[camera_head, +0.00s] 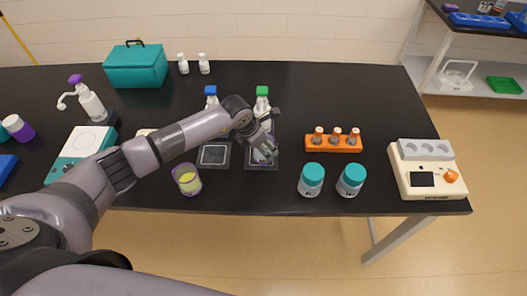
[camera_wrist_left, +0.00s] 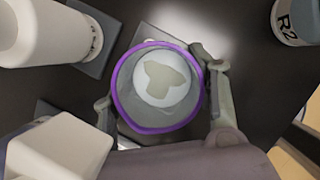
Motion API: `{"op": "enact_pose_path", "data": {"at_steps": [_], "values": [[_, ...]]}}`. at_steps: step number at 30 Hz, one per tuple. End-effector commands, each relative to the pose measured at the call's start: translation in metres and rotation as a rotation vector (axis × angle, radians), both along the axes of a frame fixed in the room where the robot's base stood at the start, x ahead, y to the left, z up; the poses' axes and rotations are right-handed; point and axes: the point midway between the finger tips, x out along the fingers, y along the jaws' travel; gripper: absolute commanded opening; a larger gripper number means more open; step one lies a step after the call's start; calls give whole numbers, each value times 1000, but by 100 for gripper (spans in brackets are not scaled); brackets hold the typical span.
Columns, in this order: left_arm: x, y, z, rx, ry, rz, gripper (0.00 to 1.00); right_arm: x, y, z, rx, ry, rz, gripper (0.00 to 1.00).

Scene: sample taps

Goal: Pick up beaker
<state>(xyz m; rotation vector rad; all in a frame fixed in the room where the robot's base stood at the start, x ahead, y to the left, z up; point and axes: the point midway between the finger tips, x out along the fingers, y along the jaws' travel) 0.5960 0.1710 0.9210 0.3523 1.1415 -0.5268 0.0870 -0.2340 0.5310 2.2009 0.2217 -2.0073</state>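A clear beaker with a purple rim (camera_wrist_left: 121,77) shows in the left wrist view, with a pale round patch inside. My left gripper (camera_wrist_left: 158,85) has a finger on each side of it, very close to its wall; I cannot tell whether they press on it. In the head view my left gripper (camera_head: 268,154) reaches down over this beaker, mostly hiding it, at the dark square pad (camera_head: 262,167). Another beaker (camera_head: 187,180), with yellow contents, stands left of it near the front edge. My right gripper is not in view.
Bottles with blue (camera_head: 211,92) and green (camera_head: 262,92) caps stand just behind. Two teal-lidded jars (camera_head: 311,180) and an orange rack of vials (camera_head: 333,143) are to the right. A cream device (camera_head: 426,170) sits at the right end. The table's back right is clear.

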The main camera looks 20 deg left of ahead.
Motion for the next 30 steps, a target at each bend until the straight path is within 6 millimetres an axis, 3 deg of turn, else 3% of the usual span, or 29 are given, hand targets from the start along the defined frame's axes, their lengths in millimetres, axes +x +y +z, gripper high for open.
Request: {"op": "enact_pose_path", "data": {"at_steps": [12,30], "values": [[0,0,0,0,0,0,22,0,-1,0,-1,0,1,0],[1,0,11,-1,-4,0,22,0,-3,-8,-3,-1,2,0]]}}
